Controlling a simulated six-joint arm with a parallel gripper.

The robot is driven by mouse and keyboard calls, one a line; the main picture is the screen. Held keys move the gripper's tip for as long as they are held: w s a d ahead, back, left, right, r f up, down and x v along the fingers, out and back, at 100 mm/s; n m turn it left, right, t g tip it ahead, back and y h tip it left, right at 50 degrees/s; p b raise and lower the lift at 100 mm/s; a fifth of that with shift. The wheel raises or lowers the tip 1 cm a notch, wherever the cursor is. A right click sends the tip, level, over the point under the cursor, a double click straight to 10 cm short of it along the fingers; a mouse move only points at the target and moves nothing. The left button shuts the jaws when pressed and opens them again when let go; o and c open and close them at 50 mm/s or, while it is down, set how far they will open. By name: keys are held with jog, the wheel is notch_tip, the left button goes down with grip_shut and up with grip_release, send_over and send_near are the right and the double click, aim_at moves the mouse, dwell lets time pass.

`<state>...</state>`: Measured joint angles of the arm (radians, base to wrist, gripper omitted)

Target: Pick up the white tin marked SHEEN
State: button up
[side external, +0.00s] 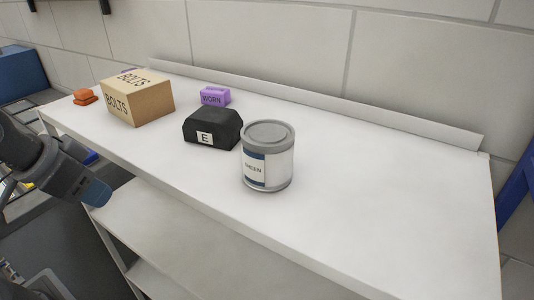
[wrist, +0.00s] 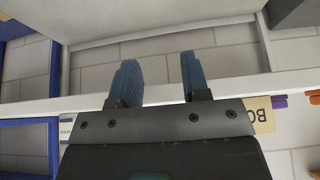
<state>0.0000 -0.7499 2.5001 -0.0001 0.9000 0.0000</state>
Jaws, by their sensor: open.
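The white tin marked SHEEN (side external: 279,166) stands upright on the white shelf top, near its front edge, in the side view. It has a grey lid and a blue and white label. My gripper (side external: 98,194) is at the far left, off the front edge of the shelf and well apart from the tin. In the wrist view, my gripper (wrist: 159,77) has its two blue fingers spread, with nothing between them. I cannot make out the tin for certain in the wrist view.
A black block marked E (side external: 212,131) sits just left of the tin, with a purple WORN block (side external: 214,96) behind it. A tan BOLTS box (side external: 152,103) and an orange piece (side external: 85,97) stand farther left. The shelf top (side external: 390,190) is clear right of the tin.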

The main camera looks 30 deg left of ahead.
jog(key=shift+o, duration=0.2)
jog(key=o, duration=1)
jog(key=shift+o, duration=0.2)
jog(key=w+d+r+m+g, duration=0.1)
jog(key=w+d+r+m, duration=0.1)
jog(key=w+d+r, duration=0.1)
jog(key=w+d+r+m+g, duration=0.1)
jog(key=w+d+r+m, duration=0.1)
jog(key=w+r+m, duration=0.1)
jog(key=w+d+r+m, duration=0.3)
jog(key=w+r, duration=0.1)
jog(key=r, duration=0.1)
jog(key=shift+w+d+g+h, duration=0.1)
jog(key=shift+d+g+h, duration=0.2)
jog(key=shift+g+h, duration=0.1)
jog(key=w+d+r+m+g, duration=0.25)
jog(key=w+d+m, duration=0.2)
jog(key=d, duration=0.35)
jog(key=m, duration=0.5)
send_over(268, 153)
jog(key=w+a, duration=0.2)
jog(key=w, duration=0.1)
jog(key=shift+a+r+y, duration=0.1)
jog(key=shift+a+y, duration=0.1)
jog(key=shift+y, duration=0.2)
jog(key=shift+d+f, duration=0.2)
jog(key=shift+f, duration=3.55)
